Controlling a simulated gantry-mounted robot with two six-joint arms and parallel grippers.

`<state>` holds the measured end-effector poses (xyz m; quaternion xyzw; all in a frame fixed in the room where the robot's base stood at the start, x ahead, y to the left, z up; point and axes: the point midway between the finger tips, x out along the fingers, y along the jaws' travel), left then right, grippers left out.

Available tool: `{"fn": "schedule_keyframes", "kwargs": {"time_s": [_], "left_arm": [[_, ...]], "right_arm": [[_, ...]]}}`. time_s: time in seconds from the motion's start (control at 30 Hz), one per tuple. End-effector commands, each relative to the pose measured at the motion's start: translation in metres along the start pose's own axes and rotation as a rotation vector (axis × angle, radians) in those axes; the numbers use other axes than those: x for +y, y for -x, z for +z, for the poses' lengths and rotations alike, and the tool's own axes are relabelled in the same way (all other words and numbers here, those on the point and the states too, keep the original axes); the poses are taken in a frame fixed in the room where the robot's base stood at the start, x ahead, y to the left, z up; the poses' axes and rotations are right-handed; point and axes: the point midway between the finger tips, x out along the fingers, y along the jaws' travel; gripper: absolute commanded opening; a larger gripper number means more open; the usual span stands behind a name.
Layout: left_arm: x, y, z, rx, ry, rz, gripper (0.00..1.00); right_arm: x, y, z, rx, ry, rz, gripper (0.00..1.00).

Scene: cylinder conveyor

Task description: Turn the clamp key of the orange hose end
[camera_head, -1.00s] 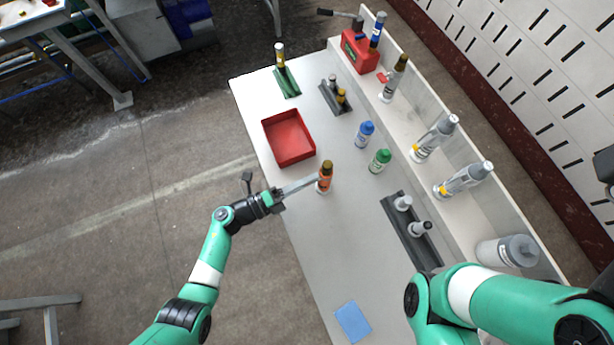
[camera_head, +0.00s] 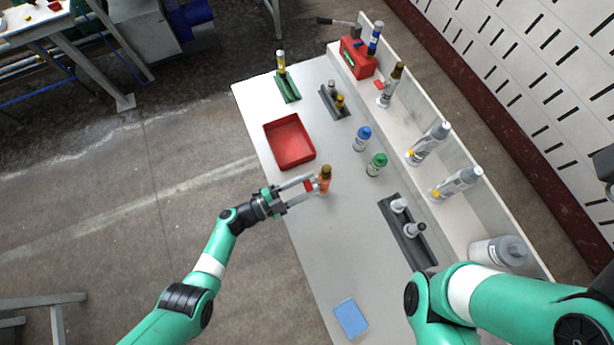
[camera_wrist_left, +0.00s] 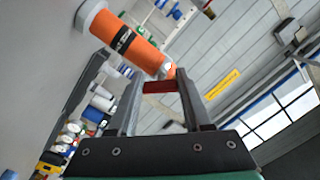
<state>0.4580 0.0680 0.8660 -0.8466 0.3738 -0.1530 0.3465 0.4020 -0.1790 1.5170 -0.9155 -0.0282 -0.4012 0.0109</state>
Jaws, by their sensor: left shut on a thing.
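The orange hose end (camera_head: 324,186) stands upright on the near side of the bench, with a brown-gold top. In the left wrist view it is an orange cylinder (camera_wrist_left: 130,42) with a black band, tilted across the upper left. My left gripper (camera_head: 311,183) reaches in from the left, its two fingers side by side at the hose end. It is shut on a small red piece, the clamp key (camera_wrist_left: 160,87), which spans the gap between the fingertips beside the orange body. My right arm crosses the lower right, and its gripper is out of view.
A red tray (camera_head: 314,158) lies just behind my left gripper. Blue (camera_head: 362,139) and green (camera_head: 376,164) bottles stand to the right. A dark rack (camera_head: 414,247) and a blue pad (camera_head: 351,318) are nearer the front. The bench between pad and hose end is clear.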

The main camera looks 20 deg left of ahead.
Motion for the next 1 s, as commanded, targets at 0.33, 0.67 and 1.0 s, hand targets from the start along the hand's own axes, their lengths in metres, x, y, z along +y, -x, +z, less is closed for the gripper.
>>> {"fn": "schedule_keyframes", "kwargs": {"time_s": [0.33, 0.67, 1.0], "left_arm": [[0.0006, -0.0001, -0.0007, 0.000, 0.284, 0.001, 0.00], [0.0017, 0.0001, -0.0004, -0.001, 0.429, 0.001, 0.00], [0.0020, 0.0001, -0.0001, -0.001, 0.458, 0.001, 0.00]], "right_arm": [[0.0000, -0.0053, -0.0049, 0.000, 0.000, 0.000, 0.50], [0.0000, -0.0071, -0.0065, 0.000, 0.000, 0.000, 0.50], [0.0000, -0.0072, -0.0067, 0.000, 0.000, 0.000, 0.50]]}}
